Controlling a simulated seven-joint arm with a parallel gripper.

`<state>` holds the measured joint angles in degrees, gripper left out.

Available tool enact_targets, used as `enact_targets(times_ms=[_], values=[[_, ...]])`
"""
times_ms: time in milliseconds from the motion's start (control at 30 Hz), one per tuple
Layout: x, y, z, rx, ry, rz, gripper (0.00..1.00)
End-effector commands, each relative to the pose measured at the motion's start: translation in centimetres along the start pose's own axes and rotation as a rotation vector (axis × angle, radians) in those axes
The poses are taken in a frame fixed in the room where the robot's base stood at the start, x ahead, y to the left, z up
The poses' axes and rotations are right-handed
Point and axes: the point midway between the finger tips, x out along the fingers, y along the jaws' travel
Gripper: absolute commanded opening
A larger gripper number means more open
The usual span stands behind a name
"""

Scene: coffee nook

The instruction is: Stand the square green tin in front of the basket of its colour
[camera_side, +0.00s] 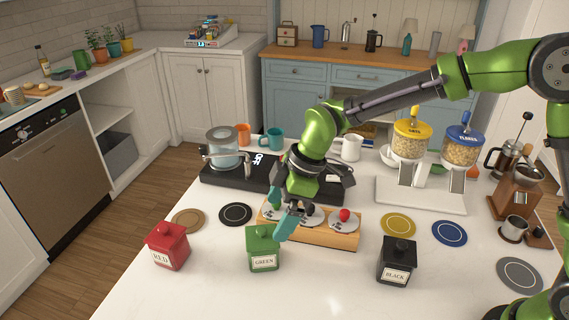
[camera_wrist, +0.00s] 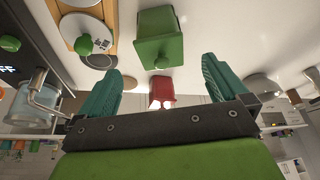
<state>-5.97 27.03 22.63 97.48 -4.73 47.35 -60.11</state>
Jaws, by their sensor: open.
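The square green tin (camera_side: 263,250) stands upright on the white counter, its lid with a knob on top and a label reading GREEN. It also shows in the wrist view (camera_wrist: 159,38), ahead of and between my fingers. My gripper (camera_side: 287,225) is open and empty, with teal fingers, above and slightly right of the green tin in the side view. Both fingers of my gripper (camera_wrist: 160,88) show spread apart in the wrist view. I see no basket in either view.
A red tin (camera_side: 167,247) stands to the left and a black tin (camera_side: 397,262) to the right. A wooden board (camera_side: 330,236) with round discs and coloured knobs lies behind. Coloured round mats (camera_side: 398,225) lie around. The counter front is clear.

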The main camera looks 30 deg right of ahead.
Motion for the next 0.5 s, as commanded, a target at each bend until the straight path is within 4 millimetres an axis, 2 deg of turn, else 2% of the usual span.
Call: enact_targets(times_ms=[267,367,500], values=[[-3.4,0.0,0.7,0.045,-0.005,0.029,1.00],[-6.4,-0.1,2.4,0.161,-0.010,0.091,1.00],[-12.2,-1.2,6.6,0.438,0.013,0.214,1.00]])
